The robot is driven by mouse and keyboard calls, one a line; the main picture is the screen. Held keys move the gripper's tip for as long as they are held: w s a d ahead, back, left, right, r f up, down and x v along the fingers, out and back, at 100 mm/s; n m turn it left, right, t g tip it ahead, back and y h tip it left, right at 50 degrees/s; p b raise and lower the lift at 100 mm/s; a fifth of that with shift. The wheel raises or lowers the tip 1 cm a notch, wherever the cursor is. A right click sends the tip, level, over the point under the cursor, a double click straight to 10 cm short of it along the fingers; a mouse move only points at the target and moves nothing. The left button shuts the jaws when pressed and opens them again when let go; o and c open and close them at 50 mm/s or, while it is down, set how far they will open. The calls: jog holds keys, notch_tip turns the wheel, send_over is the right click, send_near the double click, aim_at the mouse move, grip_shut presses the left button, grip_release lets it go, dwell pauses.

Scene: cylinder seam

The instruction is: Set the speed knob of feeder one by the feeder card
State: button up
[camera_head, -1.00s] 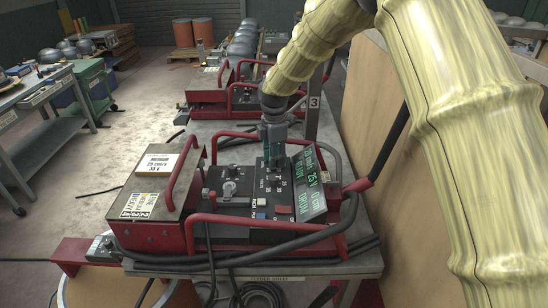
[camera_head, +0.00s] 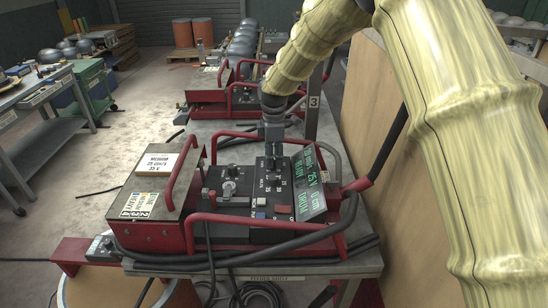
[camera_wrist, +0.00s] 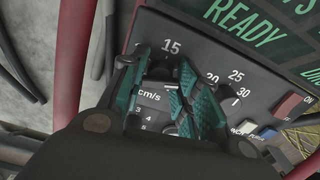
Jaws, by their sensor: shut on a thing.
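My gripper (camera_head: 271,160) points down at the black control panel of the near feeder. In the wrist view my gripper's teal fingers (camera_wrist: 163,88) are shut on the speed knob (camera_wrist: 160,70), which is mostly hidden between them. "15", "20" and "cm/s" are printed around it; its pointer cannot be read. The feeder card (camera_head: 158,163) lies on the feeder's lid at the left and reads "MEDIUM", "25 cm/s" and a voltage line too small to be sure of. A green-lettered display (camera_head: 309,185) stands at the panel's right and shows "READY".
A second dark knob (camera_wrist: 229,100) sits beside the fingers, near "25" and "30". Red guard rails (camera_head: 262,226) run along the panel's front and back. Red and blue buttons (camera_head: 260,202) lie on the near part of the panel. A similar feeder (camera_head: 208,97) stands behind.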

jog(key=m, duration=0.4)
jog(key=shift+w+a+r+m, duration=0.1)
jog(key=shift+w+r+m, duration=0.1)
jog(key=shift+r+m, duration=0.15)
jog(key=shift+m, duration=1.95)
jog(key=o, duration=0.8)
jog(key=shift+o, duration=0.4)
jog(key=shift+s+f, duration=0.1)
notch_tip(320, 180, up, 12)
